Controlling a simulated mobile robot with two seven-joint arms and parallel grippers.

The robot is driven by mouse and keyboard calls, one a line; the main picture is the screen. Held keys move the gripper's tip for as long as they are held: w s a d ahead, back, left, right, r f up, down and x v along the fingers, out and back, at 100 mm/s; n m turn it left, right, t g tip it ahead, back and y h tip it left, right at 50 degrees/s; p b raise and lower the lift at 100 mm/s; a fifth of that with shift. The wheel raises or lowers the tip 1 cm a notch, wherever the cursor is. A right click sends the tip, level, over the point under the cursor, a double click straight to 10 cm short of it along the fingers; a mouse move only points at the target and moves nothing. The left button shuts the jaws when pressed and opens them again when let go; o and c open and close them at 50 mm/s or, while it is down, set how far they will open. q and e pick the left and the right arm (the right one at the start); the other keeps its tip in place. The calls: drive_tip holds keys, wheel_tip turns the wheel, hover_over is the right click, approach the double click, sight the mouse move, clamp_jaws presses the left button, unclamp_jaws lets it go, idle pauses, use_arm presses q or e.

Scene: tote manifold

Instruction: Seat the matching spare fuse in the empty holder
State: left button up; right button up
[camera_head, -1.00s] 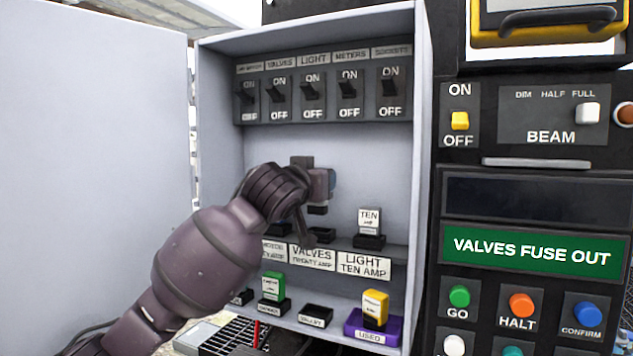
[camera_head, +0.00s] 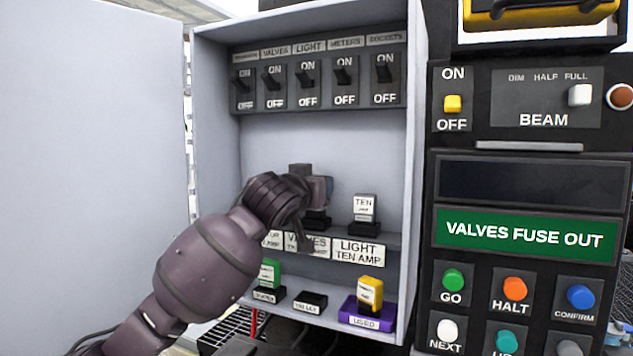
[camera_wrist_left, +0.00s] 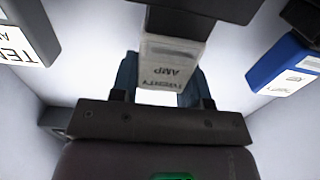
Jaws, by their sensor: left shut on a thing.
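My left gripper (camera_head: 320,190) is inside the cabinet, above the middle shelf at the valves position. In the left wrist view its fingers (camera_wrist_left: 160,85) are shut on a pale grey fuse (camera_wrist_left: 172,62) marked TWENTY AMP, upside down in that picture. The fuse's far end meets a dark holder (camera_wrist_left: 200,8) there; I cannot tell how deep it sits. In the head view the valves holder (camera_head: 316,223) is directly under the gripper, above the VALVES label (camera_head: 306,243), which the wrist partly hides. My right gripper is not in view.
A white ten-amp fuse (camera_head: 365,207) stands in the light holder to the right. A blue fuse (camera_wrist_left: 284,65) shows in the wrist view. On the lower shelf are a green fuse (camera_head: 268,272), an empty holder (camera_head: 310,302) and a yellow fuse (camera_head: 370,291) in the purple used tray (camera_head: 360,310).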

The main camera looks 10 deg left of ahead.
use_arm(q)
drive_tip(key=shift+f, duration=0.4)
drive_tip(key=o, duration=1)
